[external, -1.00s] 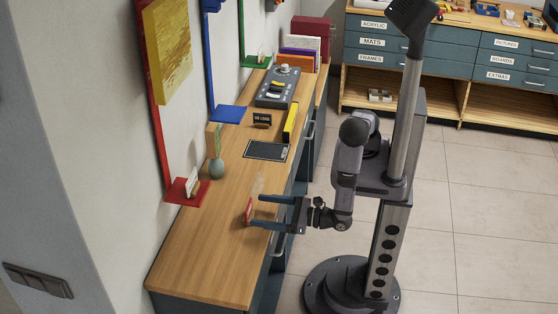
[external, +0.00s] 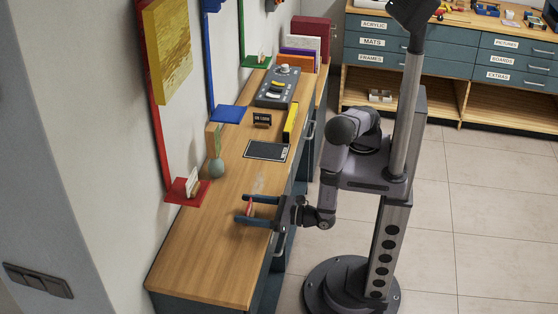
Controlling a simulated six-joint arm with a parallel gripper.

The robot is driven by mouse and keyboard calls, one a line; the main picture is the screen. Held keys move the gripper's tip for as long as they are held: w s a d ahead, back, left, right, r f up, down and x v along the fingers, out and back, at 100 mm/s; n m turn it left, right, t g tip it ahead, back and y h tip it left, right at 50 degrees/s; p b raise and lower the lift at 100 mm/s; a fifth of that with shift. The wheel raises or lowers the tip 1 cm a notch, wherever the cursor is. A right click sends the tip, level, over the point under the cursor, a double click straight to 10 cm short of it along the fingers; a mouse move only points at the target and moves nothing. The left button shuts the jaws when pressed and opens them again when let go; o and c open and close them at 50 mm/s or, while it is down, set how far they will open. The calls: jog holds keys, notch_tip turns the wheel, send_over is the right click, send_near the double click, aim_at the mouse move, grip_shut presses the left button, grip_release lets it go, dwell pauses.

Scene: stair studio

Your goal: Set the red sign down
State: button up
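A red wall shelf (external: 176,198) holds a white card (external: 192,184). A green vase (external: 216,168) stands beyond it. A dark flat panel (external: 266,151) lies farther back. The bench's near end is clear.

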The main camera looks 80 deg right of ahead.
jog(key=c, duration=0.7)
jog(key=shift+r, duration=0.15)
jog(key=shift+r, duration=4.9)
